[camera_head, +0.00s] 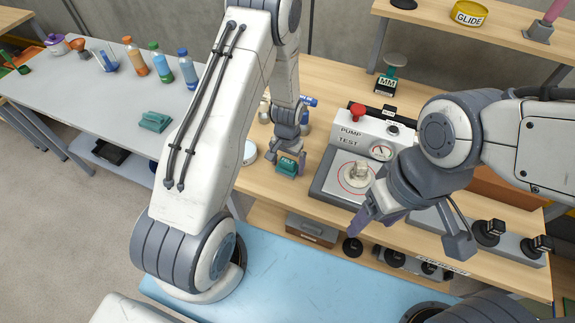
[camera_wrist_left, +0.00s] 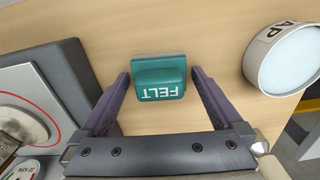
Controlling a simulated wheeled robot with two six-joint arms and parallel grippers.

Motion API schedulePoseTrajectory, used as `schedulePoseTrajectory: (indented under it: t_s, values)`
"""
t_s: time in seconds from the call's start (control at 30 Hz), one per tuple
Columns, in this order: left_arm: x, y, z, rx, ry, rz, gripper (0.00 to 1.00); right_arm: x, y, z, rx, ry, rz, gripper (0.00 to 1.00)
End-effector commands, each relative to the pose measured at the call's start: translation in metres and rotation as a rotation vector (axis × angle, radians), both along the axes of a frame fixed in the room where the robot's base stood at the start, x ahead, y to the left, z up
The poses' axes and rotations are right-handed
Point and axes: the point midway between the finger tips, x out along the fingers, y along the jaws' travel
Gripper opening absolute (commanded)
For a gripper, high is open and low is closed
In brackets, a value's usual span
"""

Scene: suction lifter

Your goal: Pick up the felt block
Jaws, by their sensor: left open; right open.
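The felt block (camera_head: 287,167) is a small teal block on the wooden workbench, left of the pump test station. In the left wrist view the felt block (camera_wrist_left: 160,80) shows its white FELT label, upside down. My left gripper (camera_head: 290,156) is at the block, and in the left wrist view its purple fingers (camera_wrist_left: 160,82) stand open on either side of it, with gaps visible. My right gripper (camera_head: 372,218) is open and empty in front of the pump test station.
The pump test station (camera_head: 325,185) stands close to the right of the block. A round white tin (camera_head: 249,153) lies to its left and shows in the left wrist view (camera_wrist_left: 287,60). Bottles (camera_head: 160,62) and another teal item (camera_head: 155,121) stand on the grey table.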

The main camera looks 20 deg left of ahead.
Motion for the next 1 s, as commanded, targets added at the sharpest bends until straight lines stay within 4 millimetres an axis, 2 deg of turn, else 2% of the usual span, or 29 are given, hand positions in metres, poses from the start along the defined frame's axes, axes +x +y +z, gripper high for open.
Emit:
schedulePoseTrajectory:
  t_s: [0.07, 0.1, 0.27, 0.67, 0.87, 0.97, 1.0]
  values:
    - [0.000, 0.000, 0.000, 0.000, 0.000, 0.000, 1.00, 0.000, 0.000, 0.000, 0.000, 0.000, 0.000, 0.70]
    - [0.000, 0.000, 0.000, 0.000, 0.000, 0.000, 0.92, 0.000, 0.000, 0.000, 0.000, 0.000, 0.000, 0.70]
    - [0.000, 0.000, 0.000, 0.000, 0.000, 0.000, 0.31, 0.000, 0.000, 0.000, 0.000, 0.000, 0.000, 0.70]
    - [0.001, 0.000, 0.005, 0.000, -0.002, 0.000, 0.29, 0.000, 0.000, -0.003, 0.000, 0.000, -0.001, 0.70]
    - [0.001, 0.000, 0.023, 0.001, -0.005, 0.000, 0.29, 0.000, 0.000, -0.014, 0.000, 0.000, -0.002, 0.70]
    - [0.002, 0.000, 0.040, 0.000, -0.006, 0.000, 0.29, 0.000, 0.000, -0.022, 0.000, 0.000, -0.003, 0.70]
    - [0.002, -0.010, 0.044, 0.000, -0.006, -0.007, 0.29, 0.000, 0.000, -0.026, 0.000, 0.000, -0.004, 0.70]
